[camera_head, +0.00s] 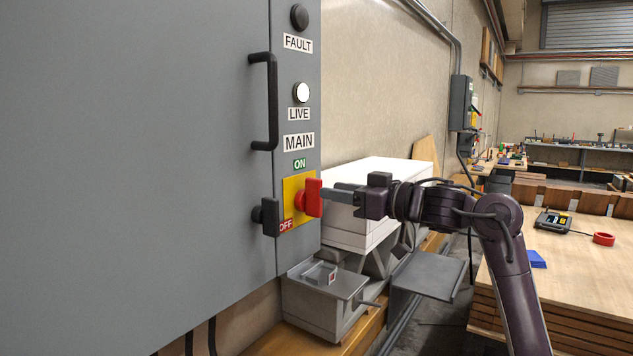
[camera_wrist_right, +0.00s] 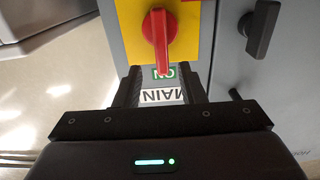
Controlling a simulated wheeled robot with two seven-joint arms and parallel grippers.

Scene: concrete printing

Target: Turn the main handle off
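The red main handle (camera_head: 312,197) sits on a yellow plate (camera_head: 291,187) on the grey cabinet, under the MAIN label, with a green ON label above and a red OFF label at lower left. In the right wrist view the red handle (camera_wrist_right: 159,38) points along the plate towards the ON label (camera_wrist_right: 163,73). My right gripper (camera_head: 338,191) is just right of the handle in the head view, fingers towards it. In the wrist view its fingers (camera_wrist_right: 161,82) are apart, with the handle's end between or just beyond the tips; contact cannot be told. My left gripper is not in view.
A black latch (camera_head: 266,216) is close left of the yellow plate, and a long black door handle (camera_head: 270,102) is above it. The LIVE lamp (camera_head: 301,92) is white; the FAULT lamp (camera_head: 299,17) is dark. A white box (camera_head: 375,185) stands behind my right gripper.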

